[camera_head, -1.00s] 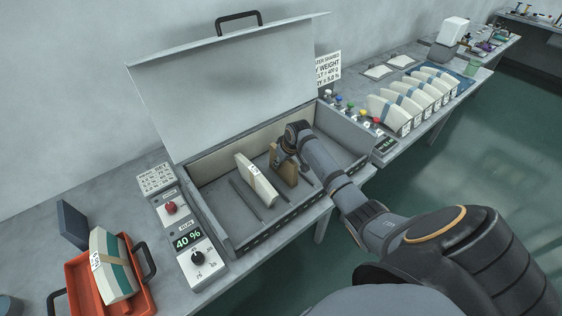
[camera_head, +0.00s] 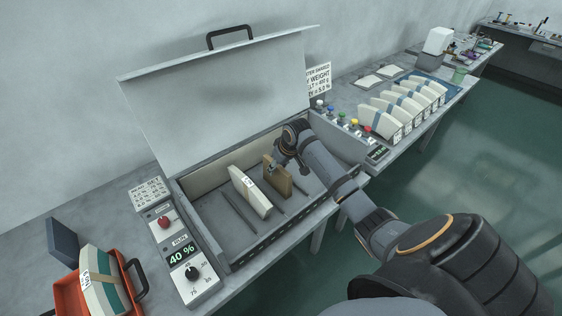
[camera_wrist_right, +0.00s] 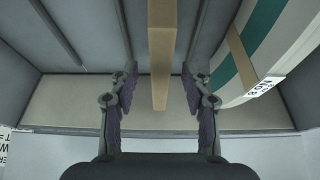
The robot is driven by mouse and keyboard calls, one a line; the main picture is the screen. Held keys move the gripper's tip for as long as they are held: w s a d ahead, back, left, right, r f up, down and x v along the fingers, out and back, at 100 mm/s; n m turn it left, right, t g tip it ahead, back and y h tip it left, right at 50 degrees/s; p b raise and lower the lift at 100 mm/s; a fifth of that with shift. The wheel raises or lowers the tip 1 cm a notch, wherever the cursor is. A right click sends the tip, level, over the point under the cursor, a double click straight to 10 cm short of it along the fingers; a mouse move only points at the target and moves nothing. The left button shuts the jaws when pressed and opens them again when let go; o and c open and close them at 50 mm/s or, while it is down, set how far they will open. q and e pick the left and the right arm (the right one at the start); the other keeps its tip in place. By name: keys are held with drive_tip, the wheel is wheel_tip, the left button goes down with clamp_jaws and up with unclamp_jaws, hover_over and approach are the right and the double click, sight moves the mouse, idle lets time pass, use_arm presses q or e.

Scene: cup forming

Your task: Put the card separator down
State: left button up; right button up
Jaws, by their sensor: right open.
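The card separator, a tan board (camera_head: 279,182), stands upright on the floor of the open grey box (camera_head: 222,238). It is to the right of a white wedge-shaped stack of cards (camera_head: 249,191) with a label. My right gripper (camera_head: 274,161) is at the separator's top edge. In the right wrist view my right gripper (camera_wrist_right: 160,88) is open, its fingers on either side of the separator (camera_wrist_right: 161,50), with gaps on both sides. The white stack with a green stripe (camera_wrist_right: 276,45) is to the right there. My left gripper is not in view.
The box's raised lid (camera_head: 225,95) stands behind. Slots (camera_head: 240,207) run along its floor. A control panel (camera_head: 183,256) reads 40 %. A red tray (camera_head: 68,297) holds another stack at the left. Several banded stacks (camera_head: 385,122) stand on the right bench.

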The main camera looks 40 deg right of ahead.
drive_tip(key=v, duration=0.6)
drive_tip(key=shift+r, duration=0.1)
idle(0.7)
